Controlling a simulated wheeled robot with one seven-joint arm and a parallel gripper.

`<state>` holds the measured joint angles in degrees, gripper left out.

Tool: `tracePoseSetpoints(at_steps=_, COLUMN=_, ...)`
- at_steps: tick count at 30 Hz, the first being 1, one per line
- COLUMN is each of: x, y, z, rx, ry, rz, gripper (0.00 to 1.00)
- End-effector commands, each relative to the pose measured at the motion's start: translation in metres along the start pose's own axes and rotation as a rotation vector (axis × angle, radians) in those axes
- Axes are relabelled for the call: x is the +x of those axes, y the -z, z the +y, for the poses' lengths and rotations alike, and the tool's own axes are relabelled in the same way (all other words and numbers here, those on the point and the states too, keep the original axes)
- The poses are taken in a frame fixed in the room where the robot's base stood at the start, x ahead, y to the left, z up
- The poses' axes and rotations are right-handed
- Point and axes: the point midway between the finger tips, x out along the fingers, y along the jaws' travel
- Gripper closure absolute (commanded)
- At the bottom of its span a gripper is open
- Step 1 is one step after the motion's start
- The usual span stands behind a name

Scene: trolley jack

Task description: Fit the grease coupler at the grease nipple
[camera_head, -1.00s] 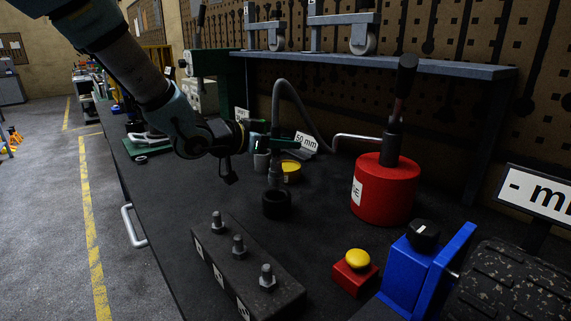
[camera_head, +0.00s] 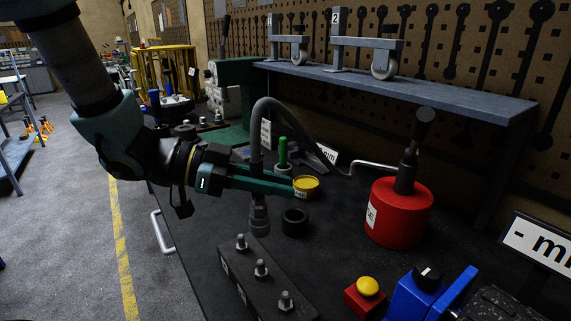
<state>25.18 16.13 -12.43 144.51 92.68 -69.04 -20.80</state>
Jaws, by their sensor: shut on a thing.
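My gripper (camera_head: 262,182) is shut on the grease coupler (camera_head: 259,216), a grey cylinder hanging upright at the end of a grey hose (camera_head: 257,125). The fingers hold its upper part. The coupler's lower end appears just behind the far end of a dark block (camera_head: 232,272). Several upright metal nipples stand on the block: a far one (camera_head: 241,242), a middle one (camera_head: 261,268) and a near one (camera_head: 285,299). The coupler looks apart from all of them; its exact height is hard to tell. White labels on the block's side are unreadable.
A black ring (camera_head: 295,222) stands empty to the coupler's right. The hose leads towards a red grease pump (camera_head: 398,213) with a lever. A yellow tin (camera_head: 306,187) and a green-topped post (camera_head: 283,152) stand behind.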

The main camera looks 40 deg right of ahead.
Motion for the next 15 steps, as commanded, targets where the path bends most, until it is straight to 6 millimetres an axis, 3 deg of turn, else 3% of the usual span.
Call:
tracePoseSetpoints(at_steps=4, x=-0.0036, y=0.0025, z=0.0082, rx=0.005, ry=-0.016, rz=0.000, gripper=1.00)
tracePoseSetpoints(at_steps=15, x=-0.0037, y=0.0023, z=0.0082, rx=0.005, ry=-0.016, rz=0.000, gripper=1.00)
